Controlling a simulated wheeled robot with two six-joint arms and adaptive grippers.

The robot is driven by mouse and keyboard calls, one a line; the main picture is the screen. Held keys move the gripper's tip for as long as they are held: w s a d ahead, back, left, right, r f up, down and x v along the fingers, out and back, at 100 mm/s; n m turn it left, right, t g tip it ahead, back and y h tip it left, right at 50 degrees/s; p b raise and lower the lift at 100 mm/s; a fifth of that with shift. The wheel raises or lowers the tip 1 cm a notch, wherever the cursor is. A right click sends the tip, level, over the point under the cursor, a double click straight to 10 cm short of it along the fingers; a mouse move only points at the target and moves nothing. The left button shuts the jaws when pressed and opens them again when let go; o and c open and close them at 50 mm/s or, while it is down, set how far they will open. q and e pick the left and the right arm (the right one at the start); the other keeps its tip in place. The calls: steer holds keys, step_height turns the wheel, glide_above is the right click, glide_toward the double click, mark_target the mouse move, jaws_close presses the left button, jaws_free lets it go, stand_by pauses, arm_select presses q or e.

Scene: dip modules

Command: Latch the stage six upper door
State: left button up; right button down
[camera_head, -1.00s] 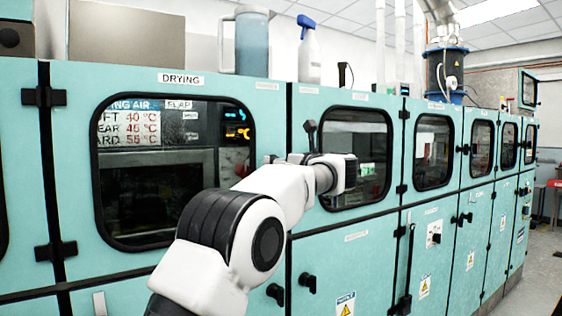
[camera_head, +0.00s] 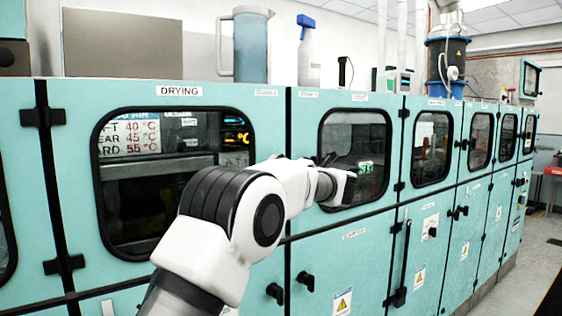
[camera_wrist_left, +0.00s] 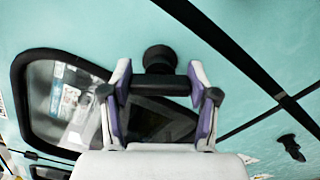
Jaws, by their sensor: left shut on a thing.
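The upper door in front of my left arm is a turquoise panel (camera_head: 310,112) with a dark rounded window (camera_head: 372,135); its small label is too small to read. In the left wrist view, a black latch handle (camera_wrist_left: 160,85) with a round knob-like base (camera_wrist_left: 158,58) stands on the turquoise door face (camera_wrist_left: 250,45). My left gripper (camera_wrist_left: 160,76) is shut on this handle, one finger at each end of its bar. In the head view my left wrist hides most of the latch and the fingers. My right gripper is not in view.
The drying window (camera_head: 172,190) lies to the left, and more windowed doors run off to the right. Black lower knobs (camera_head: 275,292) sit below my arm. A jug (camera_head: 251,45) and a spray bottle (camera_head: 308,58) stand on top. Open floor (camera_head: 530,250) shows at right.

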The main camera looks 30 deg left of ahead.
arm_select(q)
steer(key=m+p, duration=0.3)
steer(key=shift+r+m, duration=0.2)
steer(key=shift+m, duration=0.1)
steer(key=shift+f+m+p, duration=0.2)
steer(key=shift+m+p, duration=0.95)
steer(key=shift+m, duration=0.25)
steer(key=shift+f, duration=0.1)
steer(key=o, duration=1.2)
steer(key=shift+c, duration=0.2)
steer(key=v, duration=1.2)
steer(key=shift+a+f, duration=0.1)
